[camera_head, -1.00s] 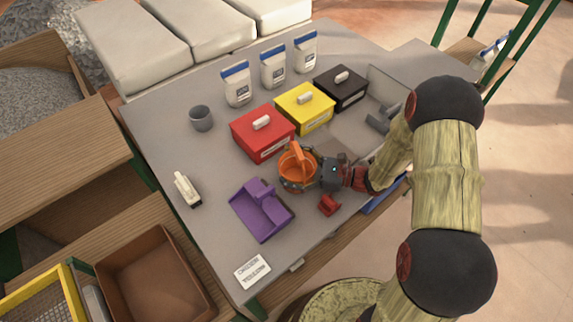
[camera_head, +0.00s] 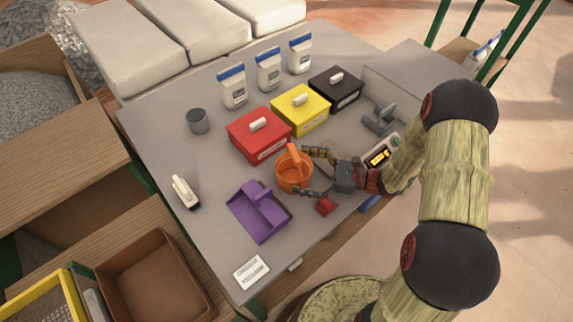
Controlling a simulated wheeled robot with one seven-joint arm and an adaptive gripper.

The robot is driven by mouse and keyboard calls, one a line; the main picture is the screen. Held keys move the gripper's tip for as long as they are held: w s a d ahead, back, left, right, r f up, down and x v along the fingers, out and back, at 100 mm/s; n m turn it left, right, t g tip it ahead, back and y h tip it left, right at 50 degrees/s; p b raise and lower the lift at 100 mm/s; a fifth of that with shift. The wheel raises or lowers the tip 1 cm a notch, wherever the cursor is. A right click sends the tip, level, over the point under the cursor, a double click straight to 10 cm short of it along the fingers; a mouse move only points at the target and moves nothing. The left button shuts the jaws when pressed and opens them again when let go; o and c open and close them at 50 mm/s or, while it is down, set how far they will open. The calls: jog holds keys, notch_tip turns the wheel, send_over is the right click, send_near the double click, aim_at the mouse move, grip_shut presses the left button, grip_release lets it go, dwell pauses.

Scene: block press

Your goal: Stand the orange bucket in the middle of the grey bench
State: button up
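The orange bucket (camera_head: 293,173) stands upright on the grey bench (camera_head: 150,128), right of the purple tray and in front of the red and yellow boxes. Its handle is raised. My gripper (camera_head: 311,171) is just right of the bucket, with its fingers spread wide, one toward the back and one toward the front. The fingertips reach close to the bucket's right side; I cannot tell whether either touches it. Nothing shows between the fingers beyond the bucket's near edge.
A purple tray (camera_head: 260,213) lies left of the bucket and a small red piece (camera_head: 324,207) lies in front. Red (camera_head: 257,137), yellow (camera_head: 300,112) and black (camera_head: 336,86) lidded boxes stand behind. A grey cup (camera_head: 198,121) is at the back left. The bench's left part is mostly clear.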

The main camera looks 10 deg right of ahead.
jog(key=p+v, duration=0.1)
jog(key=v, duration=0.5)
jog(key=shift+d, duration=0.25)
jog(key=shift+s+d, duration=0.1)
jog(key=shift+d, duration=0.1)
